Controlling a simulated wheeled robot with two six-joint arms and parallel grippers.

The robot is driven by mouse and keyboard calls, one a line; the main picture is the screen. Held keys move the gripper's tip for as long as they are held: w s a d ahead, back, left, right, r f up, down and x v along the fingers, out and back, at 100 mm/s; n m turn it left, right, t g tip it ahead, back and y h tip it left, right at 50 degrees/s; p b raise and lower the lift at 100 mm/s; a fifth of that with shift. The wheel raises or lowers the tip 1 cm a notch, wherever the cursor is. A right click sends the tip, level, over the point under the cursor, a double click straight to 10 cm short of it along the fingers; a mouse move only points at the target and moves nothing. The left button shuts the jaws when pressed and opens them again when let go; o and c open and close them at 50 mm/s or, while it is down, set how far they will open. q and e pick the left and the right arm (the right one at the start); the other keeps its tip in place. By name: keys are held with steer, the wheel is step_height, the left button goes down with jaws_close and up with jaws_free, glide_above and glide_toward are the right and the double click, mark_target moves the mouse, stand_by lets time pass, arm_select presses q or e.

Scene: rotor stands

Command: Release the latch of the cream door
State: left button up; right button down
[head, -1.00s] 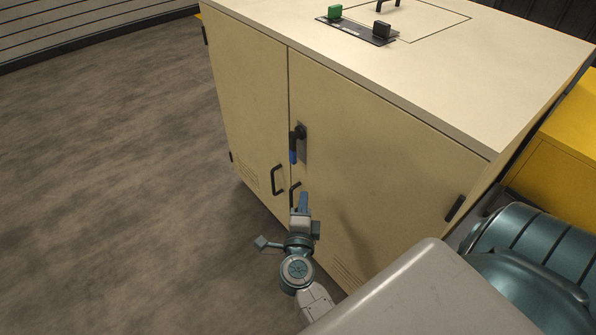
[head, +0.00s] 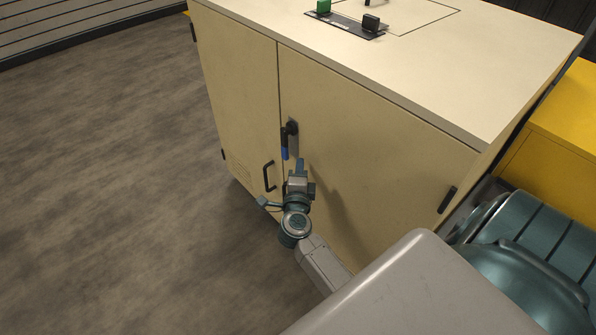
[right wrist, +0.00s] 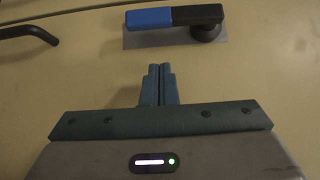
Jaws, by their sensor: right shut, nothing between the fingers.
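The cream door (head: 375,150) is the right-hand door of a cream cabinet and stands shut. Its latch (head: 285,152) is a black lever with a blue end, hanging down from a pivot on a grey plate. In the right wrist view the latch (right wrist: 150,18) lies across the top, blue end to the left, pivot to the right. My right gripper (head: 300,163) is shut and empty, just below the latch. In the right wrist view its closed fingertips (right wrist: 160,69) point at the latch, with a gap of bare door showing between. My left gripper is out of view.
A black pull handle (head: 268,176) is on the left door; it also shows at the upper left of the right wrist view (right wrist: 28,31). A yellow cabinet (head: 555,140) stands at right. The floor (head: 110,190) at left is clear.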

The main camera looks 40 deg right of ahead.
mark_target(289, 132)
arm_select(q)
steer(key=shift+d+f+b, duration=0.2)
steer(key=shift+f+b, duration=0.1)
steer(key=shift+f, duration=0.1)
arm_select(e)
steer(key=w, duration=0.4)
steer(key=shift+w, duration=0.1)
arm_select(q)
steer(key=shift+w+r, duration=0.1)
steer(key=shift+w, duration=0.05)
arm_select(e)
steer(key=shift+a, duration=0.1)
